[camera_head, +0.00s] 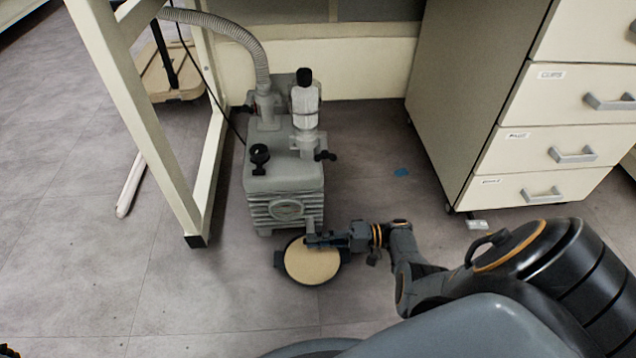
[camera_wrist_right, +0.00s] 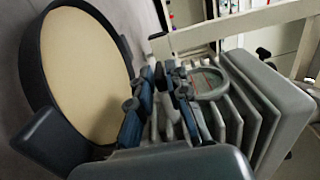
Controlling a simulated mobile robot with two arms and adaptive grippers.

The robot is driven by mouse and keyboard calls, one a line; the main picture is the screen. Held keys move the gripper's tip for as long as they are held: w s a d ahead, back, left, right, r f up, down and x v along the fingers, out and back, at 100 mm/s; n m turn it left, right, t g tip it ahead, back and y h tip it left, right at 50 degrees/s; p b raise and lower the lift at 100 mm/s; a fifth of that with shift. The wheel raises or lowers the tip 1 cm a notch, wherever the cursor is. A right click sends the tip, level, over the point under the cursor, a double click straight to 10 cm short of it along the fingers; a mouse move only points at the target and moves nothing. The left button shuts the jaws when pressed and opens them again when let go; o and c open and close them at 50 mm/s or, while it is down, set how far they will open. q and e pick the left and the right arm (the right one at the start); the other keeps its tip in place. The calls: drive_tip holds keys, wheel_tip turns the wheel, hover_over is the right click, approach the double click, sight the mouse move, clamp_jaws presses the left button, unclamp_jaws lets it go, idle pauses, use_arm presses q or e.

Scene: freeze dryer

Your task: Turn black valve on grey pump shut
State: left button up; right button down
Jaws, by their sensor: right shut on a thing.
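The grey pump (camera_head: 284,180) stands on the floor between the table leg and the drawer cabinet. My right gripper (camera_head: 311,241) is at the low front of the pump, just above a round pan. It is shut on the black valve there, which the fingers mostly hide. In the right wrist view the fingers (camera_wrist_right: 158,102) are close beside the ribbed pump front (camera_wrist_right: 240,110). Other black parts show on the pump: a top knob (camera_head: 259,155) and a small side handle (camera_head: 325,155).
The round dark-rimmed pan (camera_head: 313,262) with a beige inside lies under my right gripper. A beige table leg (camera_head: 190,190) stands left of the pump. A drawer cabinet (camera_head: 480,100) stands to the right. A grey hose (camera_head: 235,30) rises behind the pump.

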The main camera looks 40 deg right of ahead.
idle(0.4)
drive_tip(key=c, duration=1.5)
unclamp_jaws()
drive_tip(key=v, duration=0.7)
drive_tip(key=shift+s+d+f, duration=0.1)
drive_tip(key=shift+d, duration=0.1)
